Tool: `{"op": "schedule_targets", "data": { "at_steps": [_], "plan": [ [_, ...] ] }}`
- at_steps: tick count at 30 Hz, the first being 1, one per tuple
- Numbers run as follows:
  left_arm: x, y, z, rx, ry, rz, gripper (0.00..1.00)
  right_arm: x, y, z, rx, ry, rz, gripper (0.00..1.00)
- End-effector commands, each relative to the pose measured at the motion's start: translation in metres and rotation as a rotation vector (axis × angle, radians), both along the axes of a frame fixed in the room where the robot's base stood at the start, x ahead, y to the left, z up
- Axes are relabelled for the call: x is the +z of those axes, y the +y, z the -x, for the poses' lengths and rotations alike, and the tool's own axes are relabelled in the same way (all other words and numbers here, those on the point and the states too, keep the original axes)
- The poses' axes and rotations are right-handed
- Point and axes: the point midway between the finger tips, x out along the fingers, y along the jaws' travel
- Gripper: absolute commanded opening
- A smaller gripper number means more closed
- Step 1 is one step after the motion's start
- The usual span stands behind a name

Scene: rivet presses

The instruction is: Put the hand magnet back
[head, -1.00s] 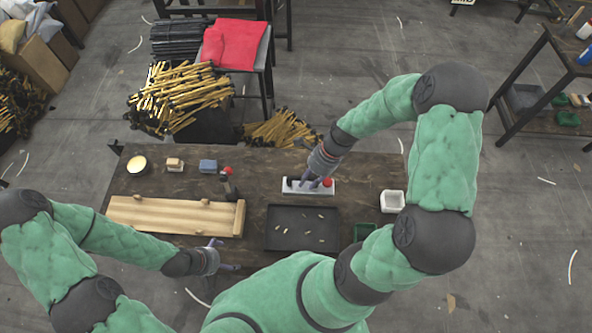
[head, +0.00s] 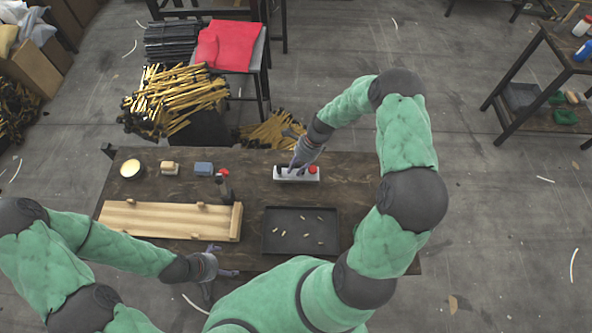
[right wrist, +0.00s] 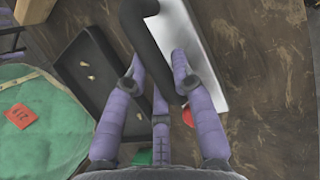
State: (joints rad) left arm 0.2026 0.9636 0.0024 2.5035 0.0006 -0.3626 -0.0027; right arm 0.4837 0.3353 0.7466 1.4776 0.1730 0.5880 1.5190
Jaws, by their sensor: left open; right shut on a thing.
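The hand magnet is a silver bar (head: 283,175) with a black handle and a red knob, above the rear middle of the table. In the right wrist view its silver plate (right wrist: 193,40) and black handle (right wrist: 150,30) show close up. My right gripper (head: 296,168) is shut on its handle. I cannot tell whether the bar touches the table. In the right wrist view the purple fingers of my right gripper (right wrist: 158,80) lie around the handle. My left gripper (head: 226,262) is open and empty by the table's front edge, below the wooden board.
A dark tray (head: 269,243) with several small pale pieces lies in front of the magnet. A wooden board (head: 165,220), a black tool with a red knob (head: 224,182), a blue block (head: 203,168), a tan block (head: 169,168) and a round tin (head: 131,168) occupy the left side.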

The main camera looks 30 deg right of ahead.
Motion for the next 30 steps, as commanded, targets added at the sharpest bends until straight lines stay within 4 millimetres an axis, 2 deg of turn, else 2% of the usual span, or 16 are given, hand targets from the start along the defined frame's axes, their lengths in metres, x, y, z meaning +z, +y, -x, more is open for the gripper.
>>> {"op": "schedule_targets", "data": {
  "at_steps": [1, 4, 16, 17, 18, 19, 30],
  "plan": [
    [-0.004, 0.000, 0.000, 0.000, 0.000, 0.000, 1.00, -0.010, 0.001, 0.001, -0.001, 0.003, -0.002, 0.00],
    [-0.006, 0.000, 0.000, 0.000, 0.000, 0.000, 1.00, -0.018, 0.000, 0.000, 0.000, 0.001, -0.001, 0.00],
    [-0.007, 0.000, 0.000, 0.000, 0.000, 0.000, 1.00, -0.022, 0.000, 0.000, 0.000, 0.000, 0.000, 0.00],
    [-0.006, 0.000, 0.000, 0.000, 0.000, 0.000, 1.00, -0.022, 0.000, 0.001, 0.001, 0.002, -0.001, 0.34],
    [-0.006, 0.000, 0.000, 0.000, 0.000, 0.000, 1.00, -0.021, 0.000, 0.001, 0.000, 0.001, -0.001, 0.45],
    [-0.006, 0.000, 0.000, 0.000, 0.000, 0.000, 1.00, -0.021, 0.000, 0.001, 0.000, 0.001, -0.001, 0.49],
    [-0.004, 0.000, 0.000, 0.000, 0.000, 0.000, 1.00, -0.018, 0.000, 0.001, 0.000, 0.001, -0.001, 0.49]
  ]
}}
